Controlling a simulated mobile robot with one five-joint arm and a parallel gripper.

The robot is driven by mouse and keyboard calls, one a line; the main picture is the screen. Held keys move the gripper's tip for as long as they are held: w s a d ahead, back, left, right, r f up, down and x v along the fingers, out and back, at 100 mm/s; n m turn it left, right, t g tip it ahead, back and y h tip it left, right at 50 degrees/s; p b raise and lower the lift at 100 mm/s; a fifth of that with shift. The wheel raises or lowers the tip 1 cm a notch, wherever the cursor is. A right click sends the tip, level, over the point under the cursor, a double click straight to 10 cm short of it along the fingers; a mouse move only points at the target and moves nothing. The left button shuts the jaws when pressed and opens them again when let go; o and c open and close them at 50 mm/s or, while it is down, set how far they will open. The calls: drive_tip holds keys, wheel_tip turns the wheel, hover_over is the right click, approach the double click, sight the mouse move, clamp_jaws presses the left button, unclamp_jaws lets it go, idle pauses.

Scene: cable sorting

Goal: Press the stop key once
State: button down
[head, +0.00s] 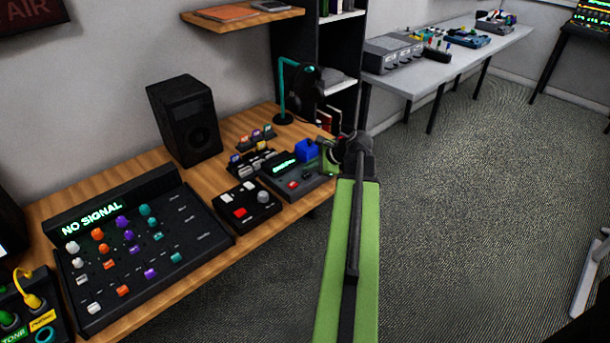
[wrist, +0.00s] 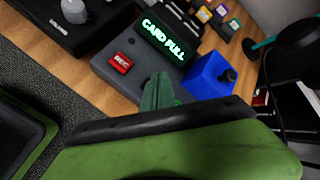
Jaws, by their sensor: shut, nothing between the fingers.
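A grey recorder (head: 300,190) with a lit green display sits near the front edge of the wooden desk. In the wrist view the recorder (wrist: 122,81) shows "CARD FULL" on its display (wrist: 163,41) and a red key marked REC (wrist: 121,63). I see no key that I can read as stop; part of the recorder's top is hidden behind my fingers. My gripper (wrist: 160,82) is shut and empty, with its green fingers over the recorder, right of the REC key. I cannot tell whether they touch it. In the head view my gripper (head: 328,160) is at the recorder's right end.
A blue block (wrist: 211,79) with a dark knob stands close beside the recorder. A small box (head: 248,203) with buttons and a knob is left of it, then a large mixer (head: 140,245). Headphones on a teal stand (head: 283,95) are behind. Open floor lies right of the desk.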

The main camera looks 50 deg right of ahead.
sight(309, 176)
wheel_tip(309, 176, up, 5)
drive_tip(key=p, duration=0.5)
idle(0.8)
